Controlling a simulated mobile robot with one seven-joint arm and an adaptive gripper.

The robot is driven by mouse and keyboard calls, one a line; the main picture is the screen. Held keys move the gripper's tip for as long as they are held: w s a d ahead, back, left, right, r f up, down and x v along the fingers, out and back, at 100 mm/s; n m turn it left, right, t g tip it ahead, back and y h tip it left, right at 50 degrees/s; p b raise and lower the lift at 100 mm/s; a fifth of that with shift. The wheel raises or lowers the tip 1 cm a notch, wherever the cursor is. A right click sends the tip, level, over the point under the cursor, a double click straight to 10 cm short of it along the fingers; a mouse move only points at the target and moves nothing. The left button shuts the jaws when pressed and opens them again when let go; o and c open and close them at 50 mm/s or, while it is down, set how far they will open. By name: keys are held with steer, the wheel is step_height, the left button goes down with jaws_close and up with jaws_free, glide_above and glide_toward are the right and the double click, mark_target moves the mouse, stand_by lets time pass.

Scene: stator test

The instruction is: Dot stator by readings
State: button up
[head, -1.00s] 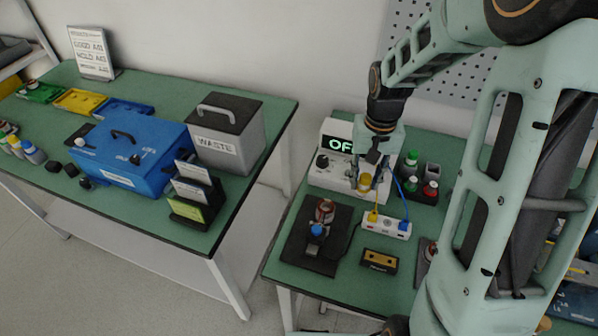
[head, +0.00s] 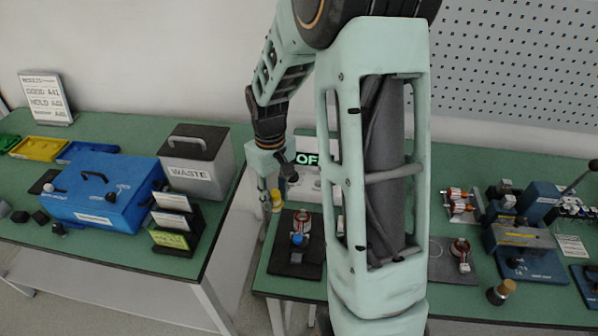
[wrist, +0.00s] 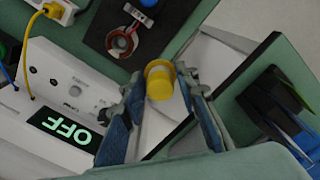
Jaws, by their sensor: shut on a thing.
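My gripper (head: 272,197) is shut on a small yellow cylinder (wrist: 159,82), which also shows low between the fingers in the head view (head: 277,203). I hold it in the air left of the meter, by the gap between the benches. A stator (head: 302,222) with a reddish winding lies on a black mat (head: 288,262), beside a blue-topped piece (head: 298,240). In the wrist view the stator (wrist: 122,41) is a copper ring beyond the fingers. The white meter (wrist: 35,110) reads OFF; its display (head: 306,158) is partly covered by my arm in the head view.
The left bench holds a waste bin (head: 197,165), blue box (head: 105,200), card rack (head: 175,228), trays (head: 40,149) and results sign (head: 46,97). Another stator (head: 460,248) and blue fixtures (head: 520,240) stand right. My arm hides the bench's middle.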

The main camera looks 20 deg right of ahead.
steer(key=d+r+n+p, duration=0.4)
steer(key=d+n, duration=0.3)
steer(key=d, duration=0.1)
steer(key=shift+s+a+f+b, duration=0.1)
steer(key=shift+s+f+b, duration=0.05)
steer(key=shift+f+b, duration=1)
steer(key=shift+s+a+f+b, duration=0.15)
steer(key=shift+f+b, duration=0.7)
steer(key=shift+f, duration=0.5)
steer(key=shift+s+d+f+b, duration=0.1)
steer(key=shift+f+b, duration=0.35)
steer(key=shift+f, duration=0.25)
step_height(320, 180, up, 6)
steer(key=p, duration=0.4)
steer(key=shift+p, duration=0.35)
